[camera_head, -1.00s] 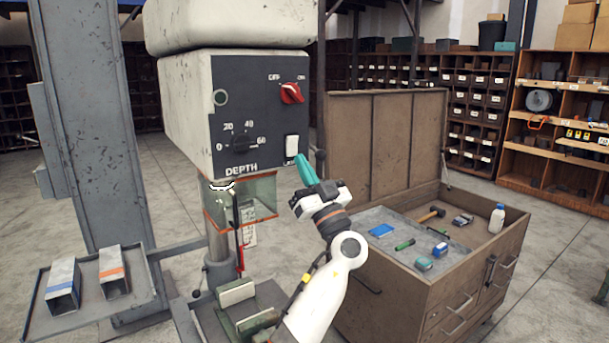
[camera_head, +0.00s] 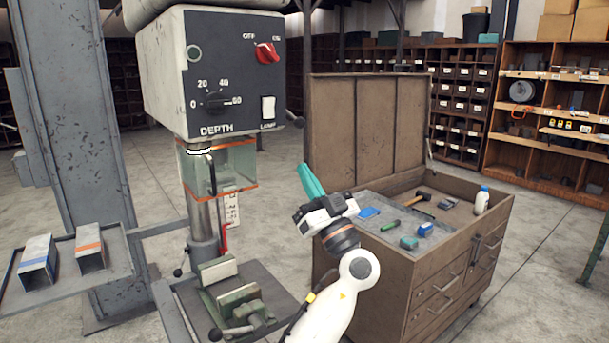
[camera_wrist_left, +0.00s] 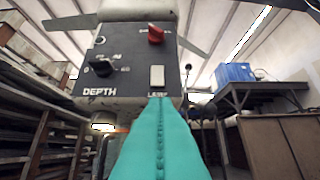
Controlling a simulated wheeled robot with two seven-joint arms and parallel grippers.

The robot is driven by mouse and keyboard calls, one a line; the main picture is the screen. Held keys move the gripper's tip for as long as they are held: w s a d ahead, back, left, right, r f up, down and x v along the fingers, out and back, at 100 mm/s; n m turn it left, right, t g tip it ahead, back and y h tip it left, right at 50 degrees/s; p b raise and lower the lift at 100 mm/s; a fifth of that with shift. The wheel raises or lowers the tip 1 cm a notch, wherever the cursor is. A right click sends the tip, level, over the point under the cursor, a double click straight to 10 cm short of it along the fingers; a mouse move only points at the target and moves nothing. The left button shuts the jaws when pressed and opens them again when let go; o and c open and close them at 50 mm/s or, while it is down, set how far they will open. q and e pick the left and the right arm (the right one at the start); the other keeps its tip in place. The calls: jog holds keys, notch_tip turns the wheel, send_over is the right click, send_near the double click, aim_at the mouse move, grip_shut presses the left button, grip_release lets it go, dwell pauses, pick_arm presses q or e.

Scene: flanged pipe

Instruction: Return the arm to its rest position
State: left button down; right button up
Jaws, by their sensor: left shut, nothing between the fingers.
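My left gripper (camera_head: 311,181) has teal fingers, shut with nothing between them. It points up in front of the drill press, below and right of the white lamp switch (camera_head: 268,107), apart from the panel. My left arm comes up from the bottom of the head view. In the left wrist view the teal fingers (camera_wrist_left: 161,140) point toward the drill press head, with its depth dial (camera_wrist_left: 102,67), red switch (camera_wrist_left: 156,35) and lamp switch (camera_wrist_left: 157,76) beyond. My right gripper is not in view.
A vise (camera_head: 234,295) sits on the press table. A tray (camera_head: 66,283) with two rectangular tubes is at the left. An open wooden tool chest (camera_head: 400,285) with several tools stands close behind my left arm at the right. Grey floor (camera_head: 545,235) is clear beyond it.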

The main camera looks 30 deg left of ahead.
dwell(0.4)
